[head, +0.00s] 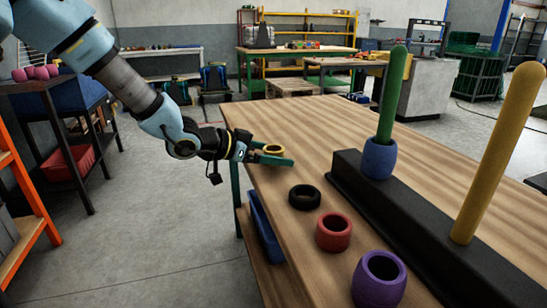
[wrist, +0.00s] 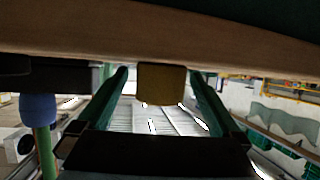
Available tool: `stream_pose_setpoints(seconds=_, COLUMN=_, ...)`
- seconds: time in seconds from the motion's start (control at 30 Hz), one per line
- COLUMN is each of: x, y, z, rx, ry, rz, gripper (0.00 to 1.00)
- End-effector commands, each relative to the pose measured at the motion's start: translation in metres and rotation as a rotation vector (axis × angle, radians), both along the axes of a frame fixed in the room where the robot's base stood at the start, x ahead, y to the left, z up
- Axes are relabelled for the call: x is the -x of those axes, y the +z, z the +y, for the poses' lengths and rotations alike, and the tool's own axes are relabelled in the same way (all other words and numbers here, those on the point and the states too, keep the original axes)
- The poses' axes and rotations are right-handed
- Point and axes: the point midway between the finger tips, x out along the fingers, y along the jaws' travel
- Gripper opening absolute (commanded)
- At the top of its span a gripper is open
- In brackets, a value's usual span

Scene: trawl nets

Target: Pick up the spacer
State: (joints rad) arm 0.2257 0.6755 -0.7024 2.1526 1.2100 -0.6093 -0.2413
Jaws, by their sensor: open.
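Several ring-shaped spacers are in view, and I cannot tell which one the task means. A yellow ring (head: 273,149) is at the left edge of the wooden table (head: 300,134). My gripper (head: 276,155) is there with its green fingers open, one on each side of it. In the wrist view the yellow ring (wrist: 161,84) shows between the fingertips (wrist: 158,76), with a gap on the left and a narrower one on the right. A black ring (head: 304,197), a red ring (head: 334,232) and a purple ring (head: 380,281) sit nearer on the table.
A black base (head: 400,212) holds a green peg (head: 392,95) with a blue ring (head: 379,158) around its foot, and a bare yellow peg (head: 497,150). A blue bin (head: 264,232) is on a shelf below the tabletop. Bare tabletop lies beyond the yellow ring.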

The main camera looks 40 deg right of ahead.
Motion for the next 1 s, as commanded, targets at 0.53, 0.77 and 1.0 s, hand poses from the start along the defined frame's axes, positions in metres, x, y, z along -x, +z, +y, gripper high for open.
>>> stream_pose_setpoints(seconds=0.53, x=-0.0005, y=0.0001, z=0.0005, rx=0.0, ry=0.001, rz=0.001, gripper=0.57)
stream_pose_setpoints(seconds=0.77, x=-0.0005, y=0.0, z=0.0005, rx=0.0, ry=0.001, rz=0.001, gripper=0.31)
stream_pose_setpoints(seconds=1.0, x=-0.0006, y=0.0002, z=0.0006, rx=0.0, ry=0.001, rz=0.001, gripper=0.11)
